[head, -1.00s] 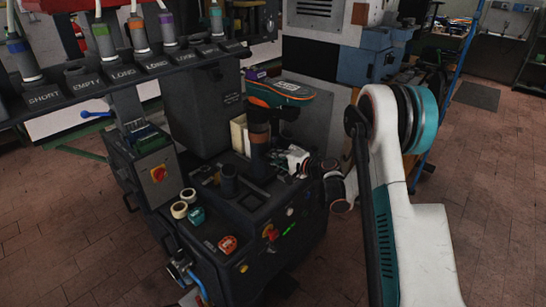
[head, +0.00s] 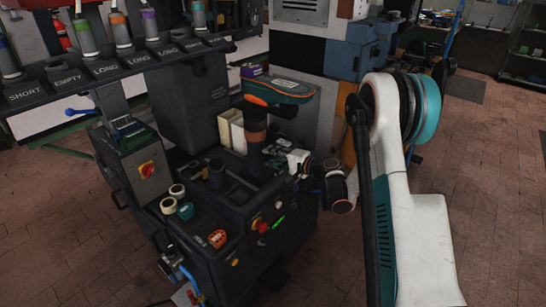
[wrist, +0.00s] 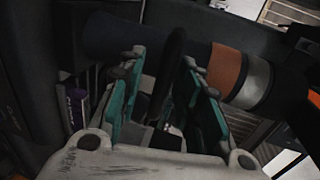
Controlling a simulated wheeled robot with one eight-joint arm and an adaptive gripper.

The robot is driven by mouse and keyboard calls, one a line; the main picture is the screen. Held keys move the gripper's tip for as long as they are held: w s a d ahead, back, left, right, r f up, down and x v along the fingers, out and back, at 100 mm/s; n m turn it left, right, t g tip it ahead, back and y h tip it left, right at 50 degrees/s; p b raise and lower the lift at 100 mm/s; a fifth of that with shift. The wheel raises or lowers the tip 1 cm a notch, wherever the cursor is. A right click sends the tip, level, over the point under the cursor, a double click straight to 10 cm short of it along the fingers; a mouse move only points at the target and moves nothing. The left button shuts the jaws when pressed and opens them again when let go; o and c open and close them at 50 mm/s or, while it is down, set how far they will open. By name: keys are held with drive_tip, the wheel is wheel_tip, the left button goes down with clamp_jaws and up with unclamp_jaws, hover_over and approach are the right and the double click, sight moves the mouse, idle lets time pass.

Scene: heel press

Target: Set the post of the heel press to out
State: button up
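The heel press (head: 215,215) is a dark machine at the middle left of the head view. Its dark post (head: 256,122) stands upright with an orange-brown band, under a teal and orange shoe-like piece (head: 278,92). My gripper (head: 297,160) is small in the head view, just right of the post's lower part. In the wrist view my gripper (wrist: 163,65) has its two teal-padded fingers spread, with a dark upright flange or ring between them. The post, with orange and grey bands (wrist: 227,70), runs across behind the fingers. I cannot tell whether the fingers touch anything.
A rack (head: 130,65) with labelled slots and several colour-banded posts spans the upper left. Tape rolls (head: 173,198) and a red-orange item (head: 217,238) lie on the press's front. A red switch (head: 147,170) is on its left box. Floor is open at right.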

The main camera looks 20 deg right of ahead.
drive_tip(key=v, duration=1.2)
idle(0.3)
drive_tip(key=s+a+r+n+g+h+p, duration=0.1)
drive_tip(key=s+a+r+n+g+h, duration=0.35)
drive_tip(key=s+a+r, duration=1.05)
drive_tip(key=s+d+n+h, duration=0.2)
drive_tip(key=s+d+n, duration=0.1)
drive_tip(key=s, duration=0.6)
drive_tip(key=s+d+n+h+b, duration=0.1)
drive_tip(key=s+d+n+h, duration=0.1)
drive_tip(key=s, duration=0.8)
drive_tip(key=shift+d+f+n+g+h, duration=0.35)
drive_tip(key=shift+d+f+n+g, duration=0.15)
drive_tip(key=shift+d+n, duration=0.15)
